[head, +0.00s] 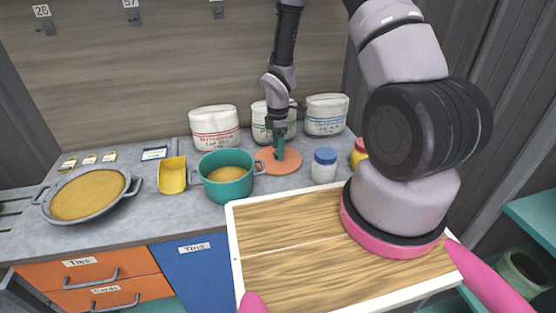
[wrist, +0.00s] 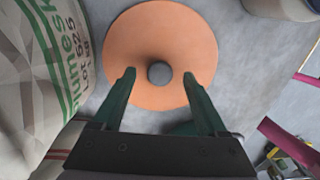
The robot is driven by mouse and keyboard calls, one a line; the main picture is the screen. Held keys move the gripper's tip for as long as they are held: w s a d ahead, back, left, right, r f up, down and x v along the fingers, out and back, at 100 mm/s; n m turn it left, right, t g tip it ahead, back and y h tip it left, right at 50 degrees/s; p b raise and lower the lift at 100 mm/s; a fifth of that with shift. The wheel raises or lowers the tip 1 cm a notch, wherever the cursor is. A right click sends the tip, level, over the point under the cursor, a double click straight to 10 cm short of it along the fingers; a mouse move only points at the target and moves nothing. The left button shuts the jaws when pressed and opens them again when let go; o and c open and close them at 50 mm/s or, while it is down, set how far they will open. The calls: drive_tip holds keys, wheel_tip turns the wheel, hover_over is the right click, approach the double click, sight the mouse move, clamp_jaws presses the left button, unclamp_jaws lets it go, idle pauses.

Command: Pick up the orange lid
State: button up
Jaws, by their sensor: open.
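The orange lid (head: 283,165) is a flat round disc lying on the grey counter, to the right of the teal pot (head: 226,178). In the wrist view the lid (wrist: 135,50) shows a dark round knob (wrist: 159,73) at its middle. My gripper (wrist: 159,80) is open, with its two green fingers over the lid and the knob between their tips. A gap shows on both sides of the knob. In the head view my gripper (head: 280,152) points down at the lid and hides part of it, including the knob.
White sacks (head: 214,130) stand behind the lid, and one sack (wrist: 38,75) is close on the left in the wrist view. A blue-capped jar (head: 324,166) stands right of the lid. A yellow scoop (head: 172,176) and a wide pan (head: 88,194) are farther left.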

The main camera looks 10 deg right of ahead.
drive_tip(key=shift+f, duration=0.45)
clamp_jaws()
drive_tip(key=shift+r, duration=0.1)
